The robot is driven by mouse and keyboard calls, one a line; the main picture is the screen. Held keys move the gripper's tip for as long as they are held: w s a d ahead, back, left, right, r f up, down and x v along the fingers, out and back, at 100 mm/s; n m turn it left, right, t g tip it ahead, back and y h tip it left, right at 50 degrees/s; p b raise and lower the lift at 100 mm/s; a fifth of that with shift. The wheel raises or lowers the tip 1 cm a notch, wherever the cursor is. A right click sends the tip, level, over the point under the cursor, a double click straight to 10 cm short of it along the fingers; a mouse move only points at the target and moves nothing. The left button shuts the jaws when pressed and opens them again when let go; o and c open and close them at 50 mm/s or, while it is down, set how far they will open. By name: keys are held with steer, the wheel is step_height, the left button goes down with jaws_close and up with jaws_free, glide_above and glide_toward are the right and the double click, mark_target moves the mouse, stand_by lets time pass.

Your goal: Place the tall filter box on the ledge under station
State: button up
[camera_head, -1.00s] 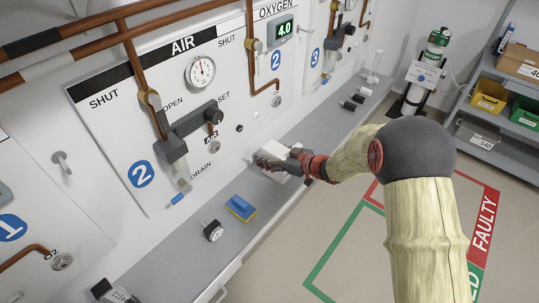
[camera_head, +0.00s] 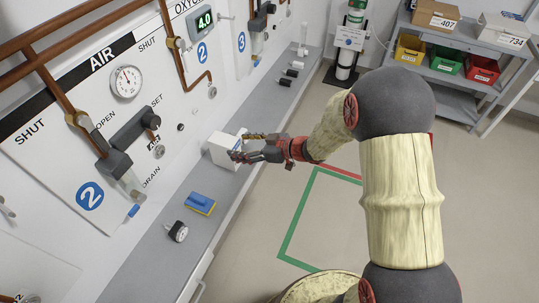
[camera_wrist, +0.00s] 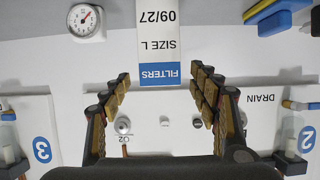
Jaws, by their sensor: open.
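The tall filter box (camera_head: 222,150) is white and stands on the grey ledge (camera_head: 160,240) against the wall, to the right of the station 2 panel (camera_head: 75,140). In the wrist view the box (camera_wrist: 157,42) shows a blue FILTERS band and SIZE L print, upside down, and runs out of the top edge. My gripper (camera_head: 247,147) is at the box's right side in the head view and hides part of it. In the wrist view my gripper (camera_wrist: 160,74) is open, with a finger on each side of the box's blue end and a gap at both.
Small dark and white fittings (camera_head: 290,72) lie further along. A gas cylinder (camera_head: 346,55) and a shelf with bins (camera_head: 445,60) stand at the back right.

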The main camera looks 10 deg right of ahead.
steer(key=w+d+r+m+t+h, duration=0.35)
steer(key=d+r+h, duration=0.45)
steer(key=d+r, duration=0.45)
steer(key=s+d+r+m+h, duration=0.3)
steer(key=s+d+r, duration=0.1)
steer(key=s+r, duration=0.3)
steer(key=s+a+m+g, duration=0.2)
steer(key=s+g, duration=0.1)
steer(key=s, duration=1.1)
steer(key=s+a+m+g, duration=0.2)
steer(key=s+g, duration=0.1)
steer(key=s, duration=1.1)
steer(key=shift+s+r, duration=0.15)
steer(key=shift+a, duration=0.15)
